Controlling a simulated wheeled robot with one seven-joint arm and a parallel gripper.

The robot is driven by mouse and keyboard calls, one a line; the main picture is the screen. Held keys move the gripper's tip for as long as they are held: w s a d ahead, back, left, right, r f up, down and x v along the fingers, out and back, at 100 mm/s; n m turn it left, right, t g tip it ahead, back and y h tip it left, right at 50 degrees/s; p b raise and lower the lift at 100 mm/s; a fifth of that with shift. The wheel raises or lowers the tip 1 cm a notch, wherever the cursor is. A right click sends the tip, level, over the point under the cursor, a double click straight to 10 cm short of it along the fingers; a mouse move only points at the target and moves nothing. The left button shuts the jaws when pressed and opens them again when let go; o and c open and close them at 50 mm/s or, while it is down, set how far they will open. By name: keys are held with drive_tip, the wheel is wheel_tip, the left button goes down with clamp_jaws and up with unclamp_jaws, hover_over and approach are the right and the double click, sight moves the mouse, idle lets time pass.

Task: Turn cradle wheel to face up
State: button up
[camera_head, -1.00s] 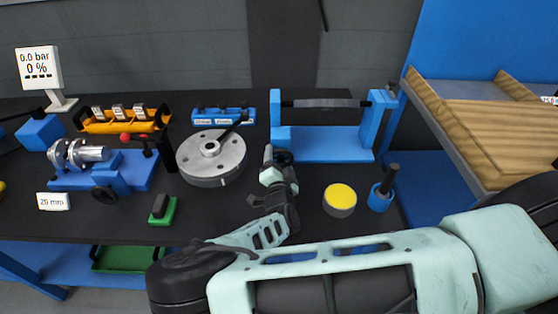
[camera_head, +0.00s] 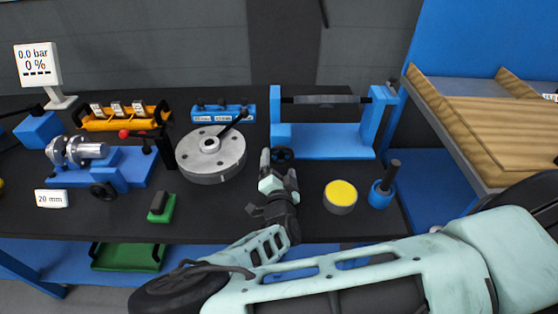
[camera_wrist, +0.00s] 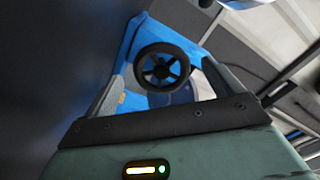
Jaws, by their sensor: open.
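The blue cradle (camera_head: 325,142) stands at the back right of the bench, with two uprights and a dark flat piece (camera_head: 325,99) held edge-on between their tops. Its black spoked handwheel (camera_head: 282,154) is at the foot of the left upright. In the wrist view the handwheel (camera_wrist: 161,68) is ahead, its round rim and spokes clear, with blue cradle parts (camera_wrist: 121,62) around it. My gripper (camera_head: 279,168) is open and empty, just in front of the handwheel. In the head view a fingertip lies close to the rim; whether they touch cannot be told.
A grey flanged disc (camera_head: 211,160) lies left of my gripper. A yellow-topped cylinder (camera_head: 340,196) and a blue holder with a black handle (camera_head: 383,188) stand to the right. A blue vise (camera_head: 120,170) and a green block (camera_head: 161,208) are further left.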

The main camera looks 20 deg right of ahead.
drive_tip(key=b+v, duration=0.2)
drive_tip(key=v, duration=1.1)
drive_tip(key=shift+s+a+b, duration=0.1)
drive_tip(key=shift+s+b, duration=0.2)
drive_tip(key=shift+b, duration=0.05)
